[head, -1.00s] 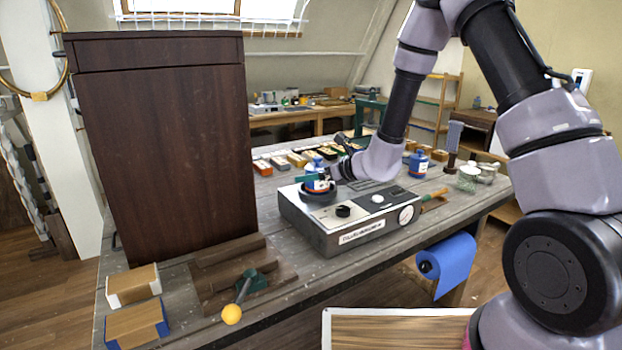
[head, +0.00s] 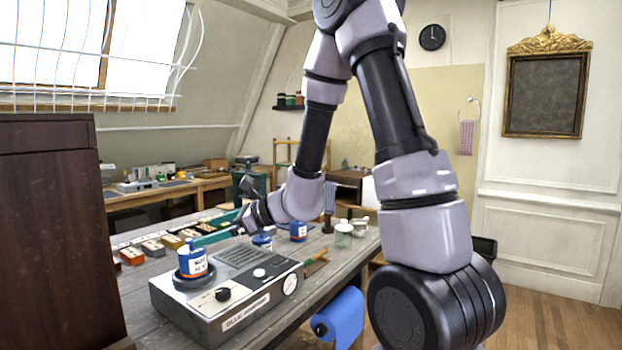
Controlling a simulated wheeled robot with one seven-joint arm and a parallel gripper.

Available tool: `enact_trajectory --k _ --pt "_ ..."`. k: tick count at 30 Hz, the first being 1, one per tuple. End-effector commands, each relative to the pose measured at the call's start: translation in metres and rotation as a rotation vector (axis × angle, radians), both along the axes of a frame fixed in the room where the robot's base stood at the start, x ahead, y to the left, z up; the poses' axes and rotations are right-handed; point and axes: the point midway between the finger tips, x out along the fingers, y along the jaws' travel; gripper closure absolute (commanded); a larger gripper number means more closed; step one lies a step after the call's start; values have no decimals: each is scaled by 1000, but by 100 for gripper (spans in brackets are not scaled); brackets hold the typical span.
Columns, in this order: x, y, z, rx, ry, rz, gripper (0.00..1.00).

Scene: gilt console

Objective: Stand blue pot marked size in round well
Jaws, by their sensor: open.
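A blue pot (head: 192,260) with a white label stands upright at the dark round well (head: 208,281), at the left end of the grey glue warmer (head: 212,322). The ring surrounds its base. The label's print is too small to read surely. My gripper (head: 206,231) is open and empty, with teal fingers pointing left. It is above and to the right of this pot, and appears clear of it. Two other blue pots, one (head: 262,241) partly behind the warmer and one (head: 298,231) farther right, stand on the bench.
A tall dark wood cabinet (head: 50,230) stands close at the left. Small boxes (head: 153,248) line the bench behind the warmer.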

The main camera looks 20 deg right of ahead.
Motion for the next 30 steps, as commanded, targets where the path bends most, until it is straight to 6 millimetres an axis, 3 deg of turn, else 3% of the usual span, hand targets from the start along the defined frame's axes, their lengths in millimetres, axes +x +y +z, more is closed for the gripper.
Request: enact_trajectory --k 1,6,11,15,22,26,30 --pt "-14 -1 26 -40 -78 81 0" --pt "-74 -18 77 -267 -319 370 0" --pt "-121 -59 103 -564 -536 582 0" --pt "-151 -109 120 -879 -701 714 0" --pt "-177 -183 150 -1332 -852 818 0" --pt "-183 -203 160 -1456 -875 836 0" --pt "-184 -209 162 -1490 -879 841 0"
